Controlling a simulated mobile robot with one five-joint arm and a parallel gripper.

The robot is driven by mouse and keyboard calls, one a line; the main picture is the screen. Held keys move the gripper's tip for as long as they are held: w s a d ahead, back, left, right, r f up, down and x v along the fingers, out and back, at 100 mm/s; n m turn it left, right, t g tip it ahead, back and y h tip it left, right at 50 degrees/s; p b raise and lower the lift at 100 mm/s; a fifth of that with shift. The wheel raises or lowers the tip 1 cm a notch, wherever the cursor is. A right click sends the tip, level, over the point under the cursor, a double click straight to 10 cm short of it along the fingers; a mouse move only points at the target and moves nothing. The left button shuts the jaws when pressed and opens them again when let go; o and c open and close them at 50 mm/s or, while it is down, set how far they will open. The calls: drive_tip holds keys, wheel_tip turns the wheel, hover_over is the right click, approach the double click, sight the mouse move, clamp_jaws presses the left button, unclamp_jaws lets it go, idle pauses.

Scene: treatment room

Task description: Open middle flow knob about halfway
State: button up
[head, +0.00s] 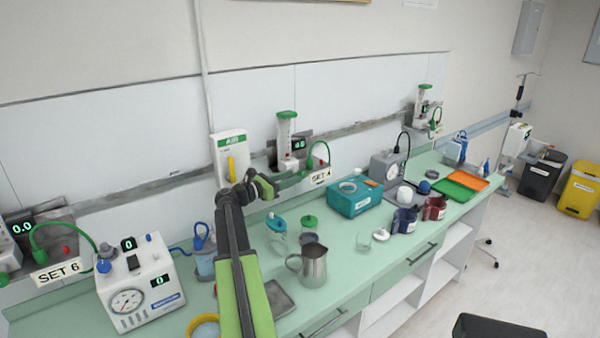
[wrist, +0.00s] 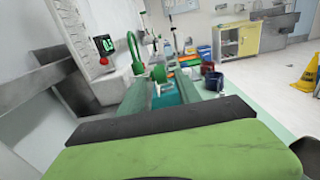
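The middle flowmeter (head: 286,135) is a clear tube with a green cap on the wall rail, above a sign reading SET 4. Its display (head: 299,143) appears to read 0.0; a display with green digits also shows in the wrist view (wrist: 103,45). My gripper (head: 272,186) is just below and left of this flowmeter. In the wrist view, a round green knob (wrist: 158,73) shows ahead, between the ends of my two fingers. The fingers look apart, with a gap between them. Whether either touches the knob is unclear.
A white AIR panel (head: 229,157) is left of the flowmeter, and a green hose (head: 322,152) curves on its right. Other flowmeter sets are at far left and back right.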

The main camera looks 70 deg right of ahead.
sight(303, 173)
drive_tip(key=x, duration=0.5)
drive_tip(key=shift+s+d, duration=0.15)
drive_tip(key=shift+d, duration=0.1)
drive_tip(key=shift+f, duration=0.1)
clamp_jaws()
